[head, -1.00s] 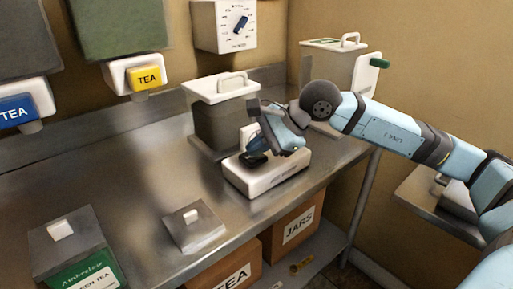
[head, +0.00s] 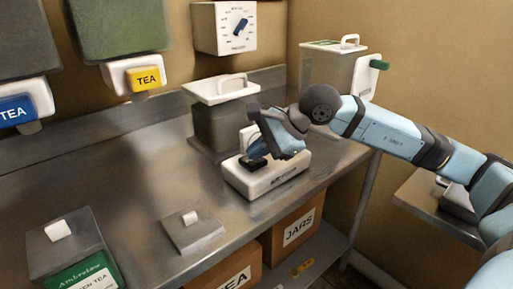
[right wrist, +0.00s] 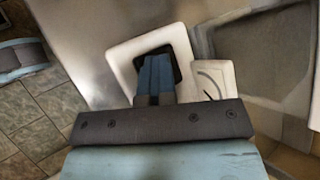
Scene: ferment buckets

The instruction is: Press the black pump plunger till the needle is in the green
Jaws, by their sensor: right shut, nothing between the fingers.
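The pump is a white block (head: 270,182) on the steel counter, with a black plunger (head: 253,164) on its top and a raised white gauge housing behind. My right gripper (head: 262,152) is over the plunger with its fingers pointing down and shut, nothing between them. In the right wrist view the blue fingers (right wrist: 155,75) are over the black plunger pad (right wrist: 175,62) and hide much of it; I cannot tell whether they touch it. The gauge (right wrist: 212,78) shows a dark arc, but its needle and green zone cannot be made out. My left gripper is not in view.
A grey bucket with a white lid (head: 222,90) stands just behind the pump. A small square lid (head: 192,232) and a green-labelled tin (head: 75,250) are at the left front. Tea dispensers (head: 140,76) hang on the wall. Open counter lies left of the pump.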

